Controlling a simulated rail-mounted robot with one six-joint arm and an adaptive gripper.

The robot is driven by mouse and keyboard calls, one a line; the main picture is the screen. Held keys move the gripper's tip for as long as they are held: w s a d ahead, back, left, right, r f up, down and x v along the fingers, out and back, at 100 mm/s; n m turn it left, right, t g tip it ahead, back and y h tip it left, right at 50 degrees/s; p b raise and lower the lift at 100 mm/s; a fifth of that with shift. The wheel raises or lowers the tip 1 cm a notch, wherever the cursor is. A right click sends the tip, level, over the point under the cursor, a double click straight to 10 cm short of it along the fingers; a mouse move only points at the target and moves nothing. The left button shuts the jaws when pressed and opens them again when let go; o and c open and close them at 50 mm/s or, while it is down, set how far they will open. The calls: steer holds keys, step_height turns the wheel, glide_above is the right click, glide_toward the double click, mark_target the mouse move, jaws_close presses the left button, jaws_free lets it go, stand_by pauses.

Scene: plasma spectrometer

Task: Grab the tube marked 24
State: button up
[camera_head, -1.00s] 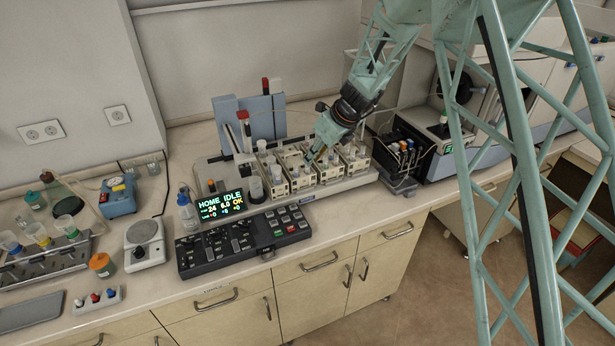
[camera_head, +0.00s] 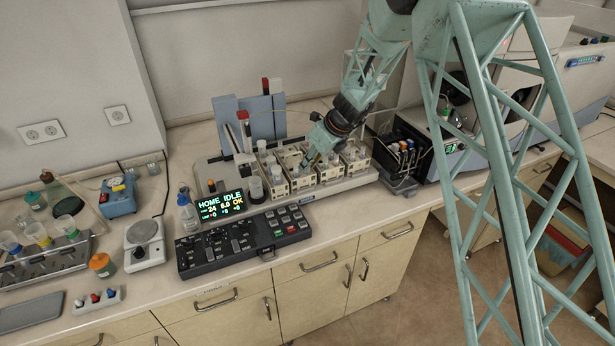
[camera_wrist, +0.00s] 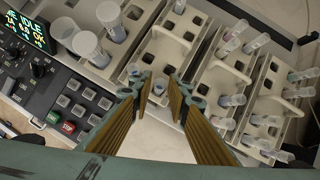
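My gripper (camera_head: 307,161) is low over the middle racks of the sampler in the head view. In the wrist view my gripper (camera_wrist: 160,90) has its two fingers apart, with a clear gap between them. Several clear tubes with pale contents (camera_wrist: 264,120) stand in the racks at the right of the wrist view. No number on any tube is readable, so I cannot tell which is marked 24.
The lit display (camera_head: 220,205) reads HOME IDLE with 24 below. A dark control panel (camera_head: 243,241) lies in front of the racks. Large tubes (camera_wrist: 88,46) stand at the upper left of the wrist view. A black box with bottles (camera_head: 402,150) stands right of the racks.

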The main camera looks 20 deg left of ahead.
steer(key=shift+w+a+f, duration=0.1)
steer(key=shift+a+f, duration=0.15)
steer(key=shift+f, duration=0.2)
stand_by(0.3)
steer(key=c, duration=0.5)
steer(key=shift+r, duration=0.15)
steer(key=shift+r+p, duration=0.5)
steer(key=shift+r, duration=4.4)
steer(key=shift+d+f, duration=0.1)
